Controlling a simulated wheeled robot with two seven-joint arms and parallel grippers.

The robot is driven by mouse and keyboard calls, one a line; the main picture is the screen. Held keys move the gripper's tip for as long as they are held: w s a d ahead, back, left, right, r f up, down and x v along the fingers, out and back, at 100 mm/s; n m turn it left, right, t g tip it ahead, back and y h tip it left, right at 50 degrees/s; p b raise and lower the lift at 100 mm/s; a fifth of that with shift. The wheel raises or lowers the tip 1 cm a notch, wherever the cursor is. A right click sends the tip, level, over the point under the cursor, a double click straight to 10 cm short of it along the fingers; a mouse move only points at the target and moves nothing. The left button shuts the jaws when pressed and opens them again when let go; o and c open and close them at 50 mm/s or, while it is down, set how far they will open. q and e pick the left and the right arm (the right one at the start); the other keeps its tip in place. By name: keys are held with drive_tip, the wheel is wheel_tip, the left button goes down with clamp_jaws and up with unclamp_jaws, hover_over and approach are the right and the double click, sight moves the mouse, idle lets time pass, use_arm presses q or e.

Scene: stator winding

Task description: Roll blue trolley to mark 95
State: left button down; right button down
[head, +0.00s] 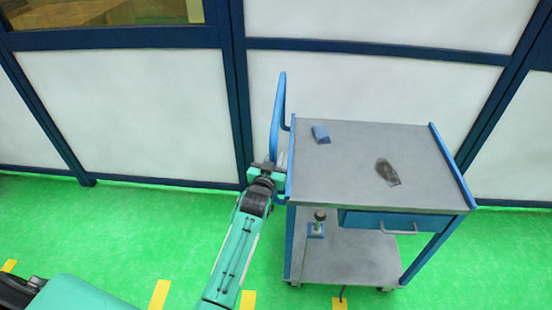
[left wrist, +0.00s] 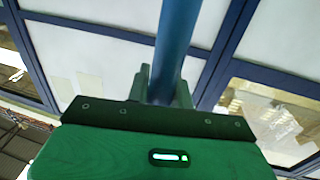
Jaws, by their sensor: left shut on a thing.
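The blue trolley (head: 340,170) stands right of centre in the head view, with a grey top, a lower shelf and a drawer. Its upright blue handle (head: 277,115) is on its left side. My left gripper (head: 277,172) is shut on the lower part of this handle. In the left wrist view the blue handle tube (left wrist: 174,50) runs up between the fingers of my left gripper (left wrist: 165,92). No number 95 can be read on the floor. My right gripper is in neither view.
A blue block (head: 321,134) and a dark object (head: 388,173) lie on the trolley top. Yellow floor marks (head: 160,294) run along the bottom of the head view. A white-panelled wall with blue frames (head: 130,110) stands close behind the trolley. Green floor (head: 130,220) is clear on the left.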

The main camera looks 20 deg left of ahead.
use_arm(q)
drive_tip(key=shift+d, duration=0.2)
drive_tip(key=c, duration=1.5)
unclamp_jaws()
drive_tip(key=shift+o, duration=1.3)
drive_tip(key=shift+d, duration=0.15)
drive_tip(key=shift+s, duration=0.1)
drive_tip(key=s+b, duration=0.3)
drive_tip(key=s, duration=1)
drive_tip(key=shift+s+d, duration=0.25)
drive_tip(key=shift+d, duration=0.05)
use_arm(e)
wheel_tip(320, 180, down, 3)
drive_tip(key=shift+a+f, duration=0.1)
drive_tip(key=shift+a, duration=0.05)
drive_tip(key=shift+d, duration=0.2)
